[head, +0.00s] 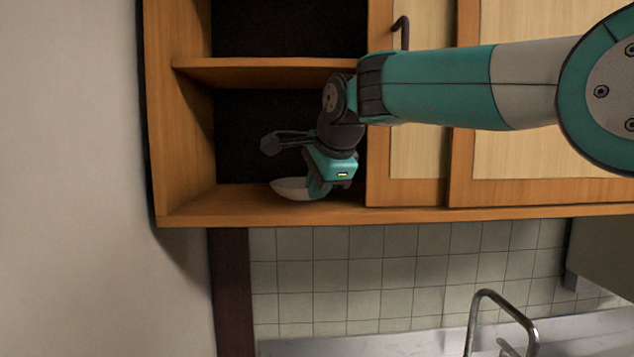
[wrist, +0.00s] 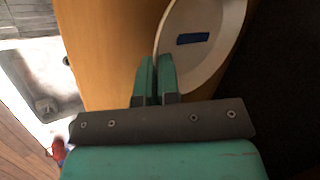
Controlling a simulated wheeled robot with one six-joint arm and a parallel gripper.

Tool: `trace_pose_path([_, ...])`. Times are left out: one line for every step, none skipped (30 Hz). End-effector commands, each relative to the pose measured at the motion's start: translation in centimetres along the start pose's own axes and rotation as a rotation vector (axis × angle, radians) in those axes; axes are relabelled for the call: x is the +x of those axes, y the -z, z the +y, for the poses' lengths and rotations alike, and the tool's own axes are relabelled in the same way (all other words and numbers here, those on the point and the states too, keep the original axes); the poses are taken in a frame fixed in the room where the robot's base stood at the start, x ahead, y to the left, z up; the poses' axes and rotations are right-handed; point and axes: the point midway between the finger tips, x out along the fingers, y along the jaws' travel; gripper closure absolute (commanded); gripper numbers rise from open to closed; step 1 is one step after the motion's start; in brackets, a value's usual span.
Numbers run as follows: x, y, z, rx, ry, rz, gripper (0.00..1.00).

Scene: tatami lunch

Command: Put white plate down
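The white plate (head: 290,188) is inside the lower open compartment of the wall cupboard, at or just above its bottom board (head: 230,204). I cannot tell whether it touches the board. In the wrist view the plate (wrist: 205,62) shows its pale face with a dark blue rectangular mark. My gripper (head: 318,190) reaches down into the compartment at the plate's right side. In the wrist view my gripper's fingers (wrist: 156,72) are close together with the plate's near rim between them. Part of the plate is hidden behind my gripper in the head view.
A middle shelf (head: 260,68) lies above the plate. The cupboard's left side wall (head: 185,140) is left of the plate, with free board between. A closed door (head: 418,165) with a dark handle is on the right. A tap (head: 490,295) stands below.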

Motion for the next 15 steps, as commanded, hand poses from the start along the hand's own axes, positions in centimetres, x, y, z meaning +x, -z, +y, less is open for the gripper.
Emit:
trace_pose_path([-0.06, 0.04, -0.12, 0.0, 0.001, 0.0, 1.0])
trace_pose_path([0.01, 0.04, -0.09, 0.0, 0.002, 0.0, 1.0])
trace_pose_path([0.06, 0.03, -0.06, 0.0, 0.002, 0.0, 1.0])
trace_pose_path([0.07, 0.02, -0.05, 0.0, 0.003, 0.0, 1.0])
trace_pose_path([0.07, 0.02, -0.05, 0.0, 0.003, 0.0, 1.0])
trace_pose_path([0.07, 0.02, -0.05, 0.0, 0.002, 0.0, 1.0])
trace_pose_path([0.07, 0.02, -0.04, 0.0, 0.002, 0.0, 1.0])
trace_pose_path([0.11, 0.02, -0.01, 0.0, 0.002, 0.0, 1.0])
trace_pose_path([0.21, 0.02, 0.07, 0.0, 0.002, 0.0, 1.0])
trace_pose_path([0.31, 0.02, 0.14, 0.0, 0.002, 0.0, 1.0])
trace_pose_path([0.34, 0.02, 0.17, 0.0, 0.001, 0.0, 0.95])
trace_pose_path([0.26, 0.02, 0.11, 0.0, 0.001, 0.0, 0.85])
trace_pose_path([0.26, 0.02, 0.11, 0.0, 0.001, 0.0, 0.78])
trace_pose_path([0.25, 0.02, 0.11, 0.0, 0.001, 0.0, 0.72])
trace_pose_path([0.25, 0.01, 0.11, 0.0, 0.001, 0.0, 0.71])
